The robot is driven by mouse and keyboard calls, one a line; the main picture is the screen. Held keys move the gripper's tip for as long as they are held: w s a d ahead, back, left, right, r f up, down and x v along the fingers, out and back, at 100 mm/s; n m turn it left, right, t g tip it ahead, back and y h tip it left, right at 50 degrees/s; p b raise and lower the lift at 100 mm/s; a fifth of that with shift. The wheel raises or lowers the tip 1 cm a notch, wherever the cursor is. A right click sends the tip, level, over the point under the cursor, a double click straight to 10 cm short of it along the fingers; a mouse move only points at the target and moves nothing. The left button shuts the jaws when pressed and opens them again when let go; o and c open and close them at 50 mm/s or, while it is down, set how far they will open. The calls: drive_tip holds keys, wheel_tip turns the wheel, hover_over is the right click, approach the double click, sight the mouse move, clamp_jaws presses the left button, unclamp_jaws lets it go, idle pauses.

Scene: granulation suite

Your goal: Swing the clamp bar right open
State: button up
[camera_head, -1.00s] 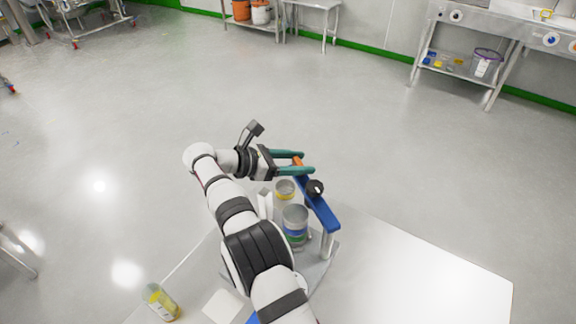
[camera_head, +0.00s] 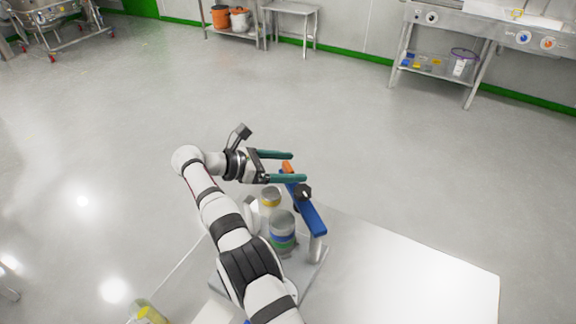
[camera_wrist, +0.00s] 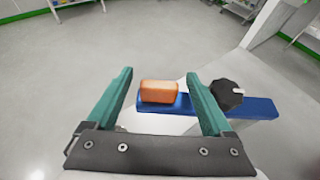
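The clamp bar (camera_head: 313,215) is blue, with an orange end (camera_head: 287,167) and a black knob (camera_head: 303,191) on it. Its near end sits on a pale post (camera_head: 316,247). In the wrist view the blue bar (camera_wrist: 258,108) runs to the right, and its orange end block (camera_wrist: 159,92) shows between my fingers. My gripper (camera_head: 299,167) is open, its green fingers apart on either side of the orange end. In the wrist view, gaps show between the block and both fingers. The right finger hides part of the bar beside the knob (camera_wrist: 228,94).
A larger banded container (camera_head: 282,232) and a smaller yellowish one (camera_head: 270,197) stand between my arm and the bar. The white table (camera_head: 410,275) is clear to the right. A yellow bottle (camera_head: 148,313) is at lower left. Open floor lies beyond.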

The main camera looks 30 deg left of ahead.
drive_tip(key=shift+r, duration=0.1)
drive_tip(key=r, duration=0.4)
drive_tip(key=shift+w+d+r, duration=0.1)
drive_tip(key=shift+d+r, duration=0.15)
drive_tip(key=shift+d, duration=0.05)
drive_tip(key=w+d+r, duration=0.1)
drive_tip(key=d+r, duration=0.5)
drive_tip(key=d, duration=0.5)
drive_tip(key=shift+w+r, duration=0.15)
drive_tip(key=shift+w, duration=0.2)
